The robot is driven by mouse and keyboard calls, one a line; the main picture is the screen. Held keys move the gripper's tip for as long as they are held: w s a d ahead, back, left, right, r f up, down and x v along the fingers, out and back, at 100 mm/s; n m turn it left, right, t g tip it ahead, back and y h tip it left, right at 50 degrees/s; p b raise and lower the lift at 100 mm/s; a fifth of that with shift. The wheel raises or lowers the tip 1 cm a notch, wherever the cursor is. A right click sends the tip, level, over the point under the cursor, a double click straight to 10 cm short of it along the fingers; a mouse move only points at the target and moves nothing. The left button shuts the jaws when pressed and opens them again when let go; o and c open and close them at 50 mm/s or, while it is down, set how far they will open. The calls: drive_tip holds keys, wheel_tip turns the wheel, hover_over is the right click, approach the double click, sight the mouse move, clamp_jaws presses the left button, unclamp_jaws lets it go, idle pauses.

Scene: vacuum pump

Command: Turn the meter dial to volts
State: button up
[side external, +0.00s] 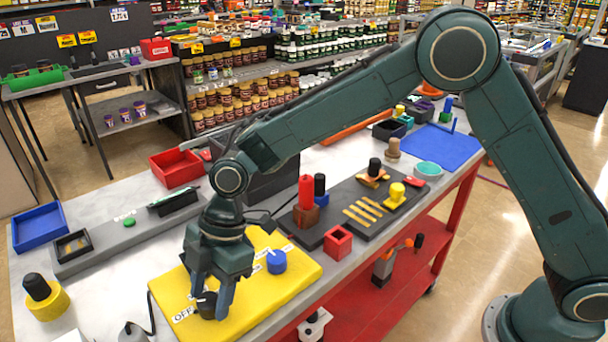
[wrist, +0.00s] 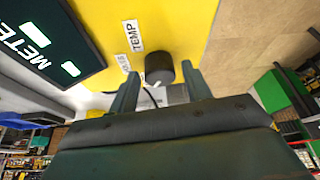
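The yellow meter panel (side external: 245,308) lies on the bench with white labels, one reading OFF. A black dial (side external: 207,304) stands on it near that label. My gripper (side external: 209,300) points down over the panel with one finger on each side of the dial. In the wrist view the dial (wrist: 160,68) sits between my open fingers (wrist: 159,74), with gaps on both sides. A TEMP label (wrist: 133,35) and a partly hidden label, apparently VOLTS (wrist: 122,62), are beside it. I cannot tell where the dial points.
A blue knob (side external: 276,262) stands on the same panel, right of my gripper. A dark display marked METE (wrist: 40,40) is in the wrist view. A yellow-and-black round part (side external: 45,298) and red block (side external: 338,241) stand nearby. Bare bench shows at left.

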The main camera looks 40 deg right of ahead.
drive_tip(key=c, duration=0.7)
drive_tip(key=shift+m, duration=0.4)
drive_tip(key=m, duration=0.1)
drive_tip(key=m+t, duration=0.1)
drive_tip(key=m, duration=0.1)
drive_tip(key=m+t, duration=0.1)
drive_tip(key=m, duration=0.1)
drive_tip(key=shift+s, duration=0.3)
drive_tip(key=m+t, duration=0.1)
drive_tip(key=m, duration=0.2)
drive_tip(key=m+t+h, duration=0.1)
drive_tip(key=m, duration=0.2)
drive_tip(key=shift+s+a+h, duration=0.1)
drive_tip(key=shift+a+h, duration=0.05)
drive_tip(key=shift+h, duration=0.15)
drive_tip(key=o, duration=0.9)
drive_tip(key=shift+o, duration=0.2)
drive_tip(key=shift+r, duration=0.15)
